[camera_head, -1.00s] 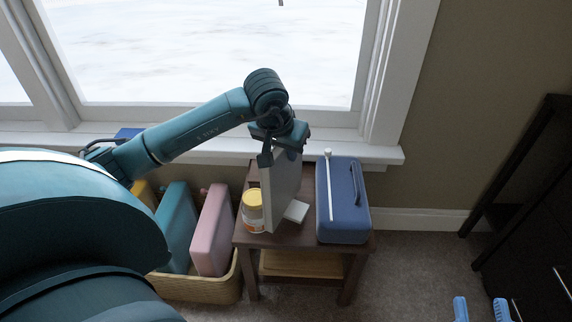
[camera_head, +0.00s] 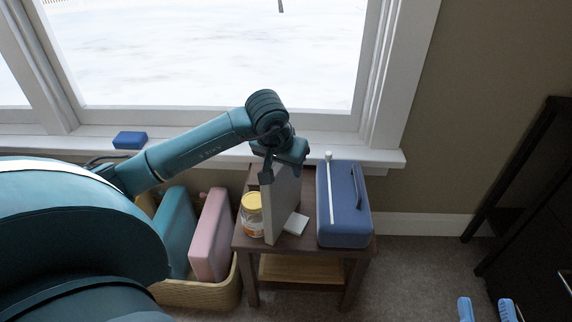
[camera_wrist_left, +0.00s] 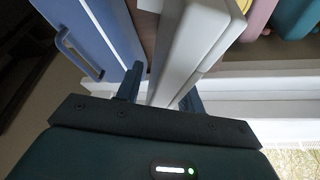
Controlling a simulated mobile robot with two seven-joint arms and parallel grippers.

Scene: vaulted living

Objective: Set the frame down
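The frame (camera_head: 283,207) is a pale grey-white upright panel at the side table (camera_head: 306,231), between a yellow-lidded jar and a blue box. Its lower edge is at the tabletop; I cannot tell whether it bears fully on it. My left gripper (camera_head: 278,168) reaches down from above with a finger on each side of the frame's top. In the left wrist view the frame (camera_wrist_left: 190,45) stands between the two fingers (camera_wrist_left: 160,92). My right gripper (camera_head: 487,309) shows only as two blue fingertips, apart and empty, at the bottom right.
The jar (camera_head: 252,214) stands close left of the frame. A small white block (camera_head: 296,224) lies right of it, then the blue box (camera_head: 343,205) with a handle. A wicker basket (camera_head: 205,294) holds pink and teal cases. A window sill (camera_head: 220,152) runs behind.

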